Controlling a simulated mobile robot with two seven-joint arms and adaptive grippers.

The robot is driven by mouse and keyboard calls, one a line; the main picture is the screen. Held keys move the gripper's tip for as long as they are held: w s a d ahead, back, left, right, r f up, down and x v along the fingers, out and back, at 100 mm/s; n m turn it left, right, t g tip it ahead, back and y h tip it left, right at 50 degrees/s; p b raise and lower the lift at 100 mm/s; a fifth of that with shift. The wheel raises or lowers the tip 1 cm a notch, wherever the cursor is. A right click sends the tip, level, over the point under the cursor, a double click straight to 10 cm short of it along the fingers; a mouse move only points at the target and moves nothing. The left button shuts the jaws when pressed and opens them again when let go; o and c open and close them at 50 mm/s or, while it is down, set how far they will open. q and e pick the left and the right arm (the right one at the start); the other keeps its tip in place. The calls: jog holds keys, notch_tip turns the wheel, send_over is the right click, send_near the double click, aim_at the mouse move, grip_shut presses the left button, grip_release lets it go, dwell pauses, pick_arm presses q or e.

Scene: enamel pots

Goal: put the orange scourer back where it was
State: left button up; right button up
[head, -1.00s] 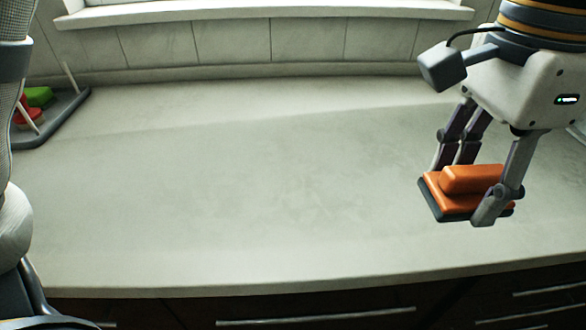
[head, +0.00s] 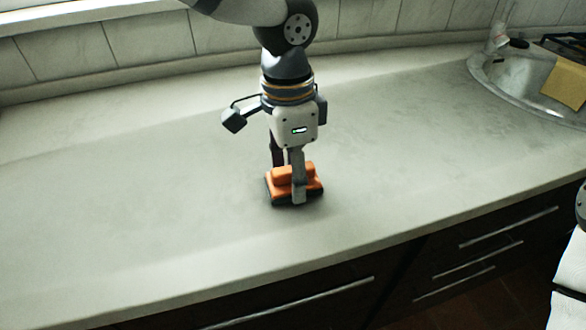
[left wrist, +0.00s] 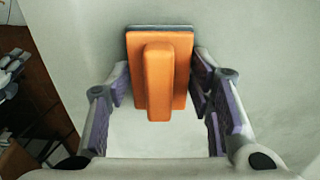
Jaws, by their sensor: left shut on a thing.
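The orange scourer (head: 281,184) is a flat block with a raised orange grip and a dark underside. My left gripper (head: 291,186) comes down from above and is shut on it. In the left wrist view the scourer (left wrist: 159,80) sits between the finger pairs, its raised grip facing the camera. It is low over the countertop (head: 150,200); I cannot tell whether it touches. My right gripper is not in view.
A metal sink (head: 520,95) lies at the far right, with a tan cloth or sponge-like piece (head: 566,82) by it. The counter around the scourer is bare. Dark drawers with handles (head: 490,255) are below the front edge. A tiled wall stands behind.

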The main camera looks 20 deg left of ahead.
aim_at(290, 166)
pick_arm(q)
jog(key=o, duration=1.2)
jog(key=shift+o, duration=0.2)
notch_tip(290, 166, up, 12)
jog(key=shift+a+r+p, duration=0.15)
jog(key=shift+r+p, duration=0.05)
jog(key=shift+p, duration=0.15)
jog(key=shift+f, duration=0.1)
